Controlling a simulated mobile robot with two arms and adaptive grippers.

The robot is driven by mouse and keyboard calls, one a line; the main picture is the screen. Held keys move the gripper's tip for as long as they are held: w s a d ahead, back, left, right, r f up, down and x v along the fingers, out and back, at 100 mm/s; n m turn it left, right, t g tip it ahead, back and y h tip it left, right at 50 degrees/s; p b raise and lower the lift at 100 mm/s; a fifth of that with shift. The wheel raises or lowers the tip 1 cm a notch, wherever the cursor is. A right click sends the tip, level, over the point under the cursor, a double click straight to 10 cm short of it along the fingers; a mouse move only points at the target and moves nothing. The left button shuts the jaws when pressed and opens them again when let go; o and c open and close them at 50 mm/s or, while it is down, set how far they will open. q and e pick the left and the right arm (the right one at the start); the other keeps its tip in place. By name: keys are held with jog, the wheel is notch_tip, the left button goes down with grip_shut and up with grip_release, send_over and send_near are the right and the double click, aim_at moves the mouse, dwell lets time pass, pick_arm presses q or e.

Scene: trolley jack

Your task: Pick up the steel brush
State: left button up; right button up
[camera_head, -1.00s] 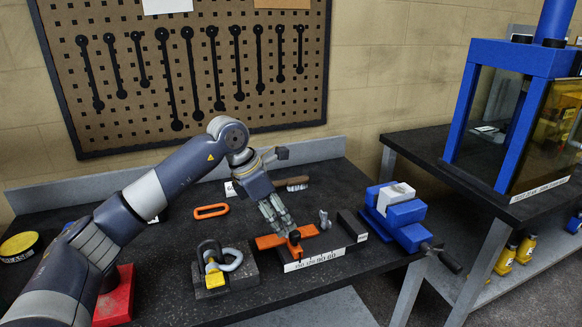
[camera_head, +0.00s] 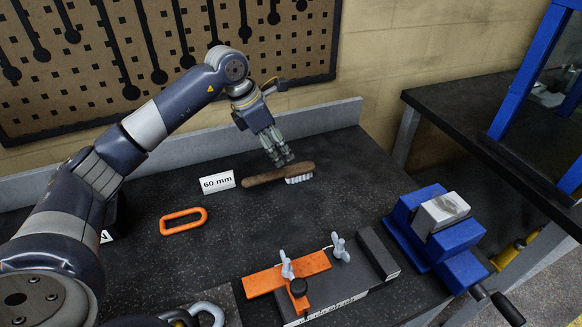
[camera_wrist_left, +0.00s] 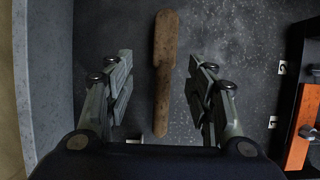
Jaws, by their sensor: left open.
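The steel brush (camera_head: 277,176) has a brown wooden handle and pale bristles. It lies on the dark bench top near the back edge, its bristle end to the right. My left gripper (camera_head: 284,161) is above the brush, near its bristle end. In the left wrist view, the brush (camera_wrist_left: 163,75) runs lengthwise between the two fingers of my open left gripper (camera_wrist_left: 158,78), with gaps on both sides. The bristles are hidden there. Whether the fingertips reach down beside the brush I cannot tell. My right gripper is not in view.
A "60 mm" card (camera_head: 217,182) stands left of the brush. An orange ring (camera_head: 183,221) lies nearer. An orange clamp piece (camera_head: 287,272) on a block and a blue vise (camera_head: 438,232) are at the front right. The bench right of the brush is clear.

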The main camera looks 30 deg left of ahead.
aim_at(290, 169)
pick_arm(q)
jog(key=shift+x, duration=1.15)
jog(key=shift+d+f, duration=0.1)
jog(key=shift+f, duration=0.2)
jog(key=x, duration=0.1)
jog(key=p+x, duration=0.2)
jog(key=x, duration=0.1)
jog(key=shift+s+d, duration=0.15)
jog(key=shift+d, duration=0.15)
jog(key=shift+d+f, duration=0.1)
jog(key=shift+f, duration=0.45)
grip_shut()
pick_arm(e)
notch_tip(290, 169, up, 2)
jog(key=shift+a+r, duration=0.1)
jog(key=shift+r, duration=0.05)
